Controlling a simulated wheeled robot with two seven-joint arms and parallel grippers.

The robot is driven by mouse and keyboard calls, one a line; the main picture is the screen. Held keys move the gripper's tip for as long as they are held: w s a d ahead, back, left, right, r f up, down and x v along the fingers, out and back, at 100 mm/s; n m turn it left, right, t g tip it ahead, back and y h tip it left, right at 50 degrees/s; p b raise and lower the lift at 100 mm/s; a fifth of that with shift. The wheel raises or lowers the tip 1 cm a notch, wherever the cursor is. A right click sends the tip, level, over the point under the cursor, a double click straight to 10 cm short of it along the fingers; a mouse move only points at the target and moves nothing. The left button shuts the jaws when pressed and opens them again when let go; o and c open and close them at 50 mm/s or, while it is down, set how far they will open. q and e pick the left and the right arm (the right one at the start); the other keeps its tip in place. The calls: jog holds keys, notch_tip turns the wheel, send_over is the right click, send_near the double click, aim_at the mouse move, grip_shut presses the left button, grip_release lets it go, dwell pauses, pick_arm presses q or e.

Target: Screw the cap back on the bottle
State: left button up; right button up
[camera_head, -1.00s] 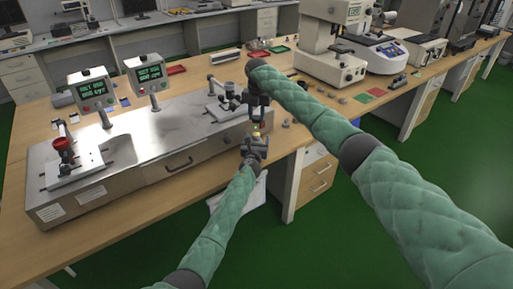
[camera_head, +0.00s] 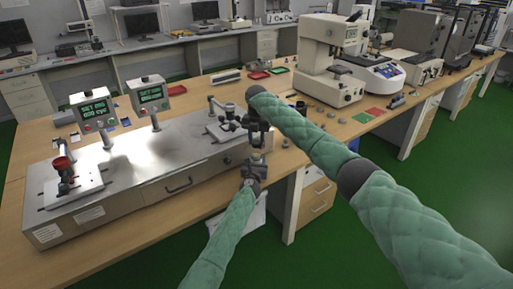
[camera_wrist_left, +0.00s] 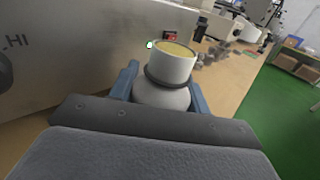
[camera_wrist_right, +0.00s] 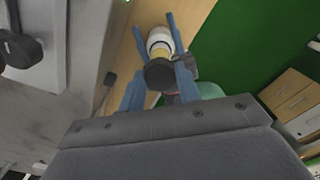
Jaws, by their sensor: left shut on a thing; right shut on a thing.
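The white bottle (camera_wrist_left: 165,96) stands between the blue fingers of my left gripper (camera_wrist_left: 168,88), which is shut on it. Its mouth is uncovered and shows a yellowish inside. In the right wrist view the bottle (camera_wrist_right: 159,40) lies beyond the dark round cap (camera_wrist_right: 159,75). My right gripper (camera_wrist_right: 158,78) is shut on this cap. In the head view my right gripper (camera_head: 258,137) is above my left gripper (camera_head: 255,166), with the small bottle (camera_head: 256,155) between them. The cap is too small to make out there. The cap and the bottle mouth look apart.
A metal test bench (camera_head: 125,170) with two display panels (camera_head: 152,93) stands on the wooden table to the left of my grippers. A white microscope-like instrument (camera_head: 325,62) stands at the back right. Small grey parts lie on the table. My grippers are near the table's front edge.

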aim_at(256, 154)
jog(key=shift+f, duration=1.4)
jog(key=shift+f, duration=0.15)
jog(key=shift+f, duration=0.75)
jog(key=shift+f, duration=0.55)
